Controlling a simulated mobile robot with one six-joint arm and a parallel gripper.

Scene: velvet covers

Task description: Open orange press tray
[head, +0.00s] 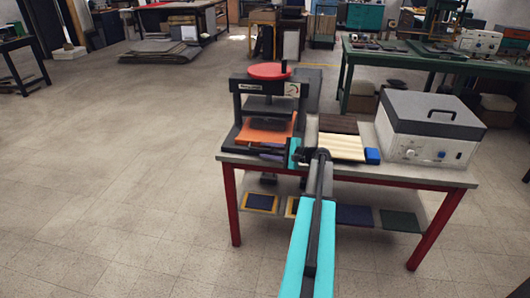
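The press (270,88) is a dark frame with a red round top, standing at the left end of a red-legged table. Its orange tray (262,132) shows low between the uprights, with a dark piece over part of it. The tray's front and right edge are partly hidden by my arm's end. My gripper (297,153) is at the front right of the press, close to the tray's right side. Whether it touches the tray, and whether its fingers are open or shut, is too small to tell.
A lower shelf holds several dark panels. Open floor (120,170) lies to the left.

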